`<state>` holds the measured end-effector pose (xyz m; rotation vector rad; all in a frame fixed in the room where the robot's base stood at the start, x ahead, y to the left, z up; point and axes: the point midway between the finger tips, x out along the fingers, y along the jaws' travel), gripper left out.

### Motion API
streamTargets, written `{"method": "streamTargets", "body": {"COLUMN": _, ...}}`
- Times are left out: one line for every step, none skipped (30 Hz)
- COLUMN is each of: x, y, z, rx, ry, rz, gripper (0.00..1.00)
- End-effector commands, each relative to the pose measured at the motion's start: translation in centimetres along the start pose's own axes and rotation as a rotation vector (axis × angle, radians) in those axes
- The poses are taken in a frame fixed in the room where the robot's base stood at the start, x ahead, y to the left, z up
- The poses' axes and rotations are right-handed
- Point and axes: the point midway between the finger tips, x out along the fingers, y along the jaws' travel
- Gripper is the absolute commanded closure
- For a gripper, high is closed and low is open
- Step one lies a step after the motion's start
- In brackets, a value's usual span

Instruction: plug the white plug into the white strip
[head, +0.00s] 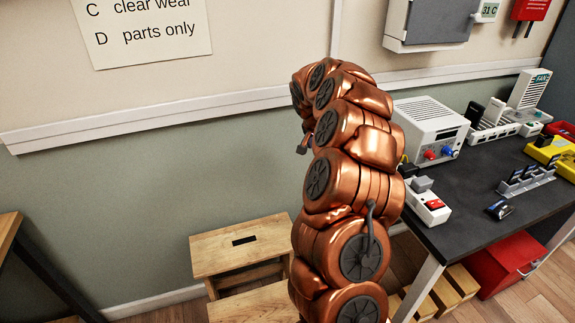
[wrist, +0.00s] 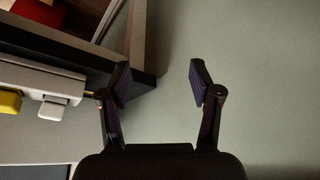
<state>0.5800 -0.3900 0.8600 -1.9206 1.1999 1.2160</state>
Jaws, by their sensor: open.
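My gripper (wrist: 160,82) is open in the wrist view, with nothing between its fingers. A plain grey-green surface lies behind them. In the head view my arm hides most of it. A white strip (head: 433,208) with a red switch lies at the bench's near left corner, a grey block at its far end. A longer pale strip (head: 490,133) lies farther back, with a dark block and a pale block (head: 495,111) standing at it. A small white block (head: 530,129) lies by its right end. I cannot tell which is the white plug.
The dark bench (head: 480,185) also bears a white box (head: 430,128) with red and blue knobs, a FAN unit (head: 529,88), a grey rack (head: 526,180) and a yellow item (head: 552,150). A wooden step stool (head: 240,244) stands left of my arm. A red case (head: 505,264) is under the bench.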

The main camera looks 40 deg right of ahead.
Motion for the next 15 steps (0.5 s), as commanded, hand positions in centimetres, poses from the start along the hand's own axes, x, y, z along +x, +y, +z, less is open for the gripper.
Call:
{"method": "streamTargets", "body": {"x": -0.1, "y": -0.5, "z": 0.5, "rx": -0.02, "ry": -0.009, "rz": -0.01, "gripper": 0.36}}
{"method": "streamTargets", "body": {"x": 0.0, "y": -0.8, "z": 0.9, "rx": -0.034, "ry": -0.014, "rz": -0.017, "gripper": 0.36}}
{"method": "streamTargets", "body": {"x": 0.1, "y": -1.2, "z": 1.3, "rx": -0.051, "ry": -0.02, "rz": -0.026, "gripper": 0.36}}
{"method": "streamTargets", "body": {"x": 0.1, "y": -1.5, "z": 1.7, "rx": -0.064, "ry": -0.024, "rz": -0.033, "gripper": 0.36}}
{"method": "streamTargets", "body": {"x": 0.1, "y": -1.9, "z": 2.1, "rx": -0.077, "ry": -0.03, "rz": -0.039, "gripper": 0.36}}
{"method": "streamTargets", "body": {"x": 0.2, "y": -2.2, "z": 2.6, "rx": -0.096, "ry": -0.037, "rz": -0.047, "gripper": 0.36}}
{"method": "streamTargets", "body": {"x": 0.3, "y": -2.5, "z": 3.0, "rx": -0.109, "ry": -0.043, "rz": -0.051, "gripper": 0.36}}
{"method": "streamTargets", "body": {"x": 0.3, "y": -2.8, "z": 3.5, "rx": -0.123, "ry": -0.049, "rz": -0.056, "gripper": 0.36}}
{"method": "streamTargets", "body": {"x": 0.4, "y": -3.1, "z": 4.0, "rx": -0.141, "ry": -0.057, "rz": -0.062, "gripper": 0.36}}
{"method": "streamTargets", "body": {"x": 0.5, "y": -3.3, "z": 4.4, "rx": -0.154, "ry": -0.063, "rz": -0.067, "gripper": 0.36}}
{"method": "streamTargets", "body": {"x": 0.5, "y": -3.6, "z": 4.8, "rx": -0.167, "ry": -0.068, "rz": -0.072, "gripper": 0.36}}
{"method": "streamTargets", "body": {"x": 0.5, "y": -3.9, "z": 5.4, "rx": -0.185, "ry": -0.076, "rz": -0.079, "gripper": 0.36}}
{"method": "streamTargets", "body": {"x": 0.6, "y": -4.2, "z": 5.8, "rx": -0.198, "ry": -0.081, "rz": -0.085, "gripper": 0.36}}
{"method": "streamTargets", "body": {"x": 0.6, "y": -4.5, "z": 6.2, "rx": -0.21, "ry": -0.086, "rz": -0.091, "gripper": 0.36}}
{"method": "streamTargets", "body": {"x": 0.6, "y": -4.8, "z": 6.7, "rx": -0.227, "ry": -0.092, "rz": -0.098, "gripper": 0.36}}
